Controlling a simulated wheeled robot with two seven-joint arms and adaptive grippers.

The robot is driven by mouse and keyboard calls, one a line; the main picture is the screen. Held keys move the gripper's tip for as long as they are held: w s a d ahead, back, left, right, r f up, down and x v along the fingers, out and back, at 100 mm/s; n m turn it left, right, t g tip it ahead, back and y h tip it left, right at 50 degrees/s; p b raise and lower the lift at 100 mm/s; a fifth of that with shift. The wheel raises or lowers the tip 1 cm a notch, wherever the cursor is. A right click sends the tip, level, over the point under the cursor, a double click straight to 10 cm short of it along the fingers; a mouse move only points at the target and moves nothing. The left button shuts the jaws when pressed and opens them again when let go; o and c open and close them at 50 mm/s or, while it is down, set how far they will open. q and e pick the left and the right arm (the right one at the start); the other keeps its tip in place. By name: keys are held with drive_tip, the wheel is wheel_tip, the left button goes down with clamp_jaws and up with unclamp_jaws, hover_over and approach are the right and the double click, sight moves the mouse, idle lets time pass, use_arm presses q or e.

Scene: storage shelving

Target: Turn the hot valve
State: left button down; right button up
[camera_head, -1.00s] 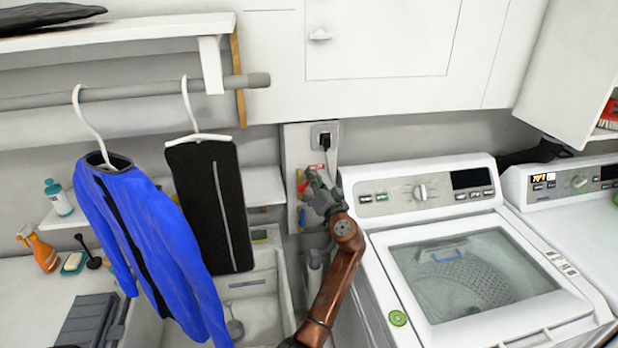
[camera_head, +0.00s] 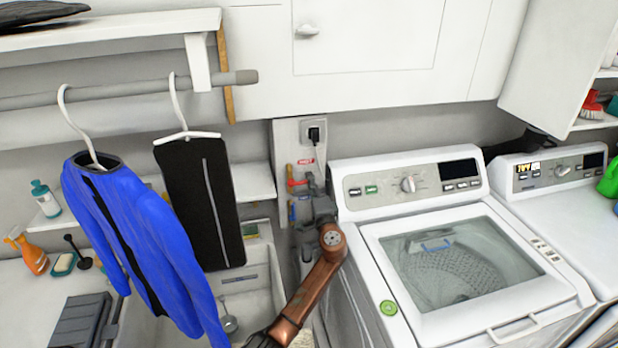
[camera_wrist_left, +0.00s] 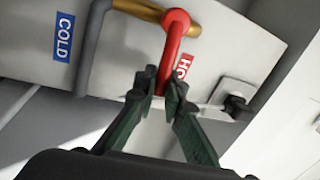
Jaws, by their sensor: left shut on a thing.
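The red hot valve handle (camera_wrist_left: 172,50) shows in the wrist view beside a red HOT label (camera_wrist_left: 184,70), on a brass-coloured pipe. My left gripper (camera_wrist_left: 160,97) is shut on the lower end of this handle, between its dark green fingers. In the head view the red valve (camera_head: 296,181) is on the wall panel below the HOT sign (camera_head: 306,161). My left gripper (camera_head: 312,190) is there too, small and partly blending with the panel. My right gripper is in neither view.
A blue COLD label (camera_wrist_left: 63,36) and grey pipe (camera_wrist_left: 90,45) are beside the hot valve. A washing machine (camera_head: 400,212) stands close on the right. A blue garment (camera_head: 130,230) and black garment (camera_head: 198,200) hang left, near a sink. An outlet with plug (camera_head: 314,133) is above.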

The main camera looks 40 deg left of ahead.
use_arm(q)
drive_tip(key=shift+f+m, duration=0.5)
drive_tip(key=shift+m, duration=0.3)
drive_tip(key=c, duration=2)
unclamp_jaws()
drive_tip(key=v, duration=1.2)
